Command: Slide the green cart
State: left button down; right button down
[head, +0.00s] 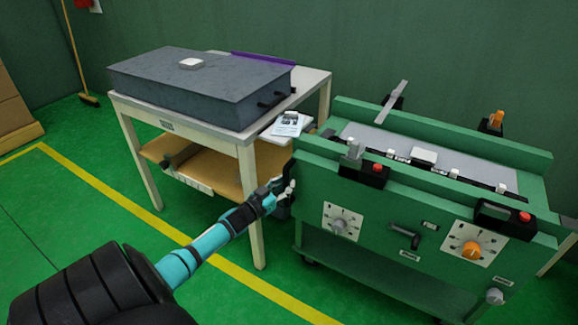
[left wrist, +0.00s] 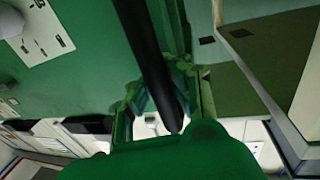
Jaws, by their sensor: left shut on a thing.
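The green cart (head: 385,225) stands at the right in the head view, with dials and buttons on its front panel. Its green side also fills the upper left of the left wrist view (left wrist: 60,85). My left gripper (head: 284,190) is at the cart's left end, shut on a dark handle bar. In the left wrist view the black bar (left wrist: 155,65) runs between the fingers. In the head view the gripper hides most of the handle. My right gripper is not in view.
A white-framed table (head: 247,160) with a grey case (head: 195,85) stands close to the cart's left end, leaving a narrow gap. A booklet (head: 287,125) lies at its right edge. A yellow line (head: 110,193) crosses the green floor. A broom (head: 85,97) leans at the back left.

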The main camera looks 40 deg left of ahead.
pick_arm(q)
jog(key=c, duration=1.9)
grip_release()
jog(key=shift+s+a+f, duration=0.2)
jog(key=shift+f, duration=0.15)
jog(key=o, duration=0.5)
jog(key=shift+s+a+r, duration=0.15)
jog(key=shift+s+r, duration=0.05)
jog(key=shift+s, duration=0.05)
jog(key=shift+o, duration=1.2)
jog(key=shift+w, duration=0.1)
jog(key=shift+r, duration=0.1)
jog(key=s, duration=1.2)
jog(key=shift+d, duration=0.3)
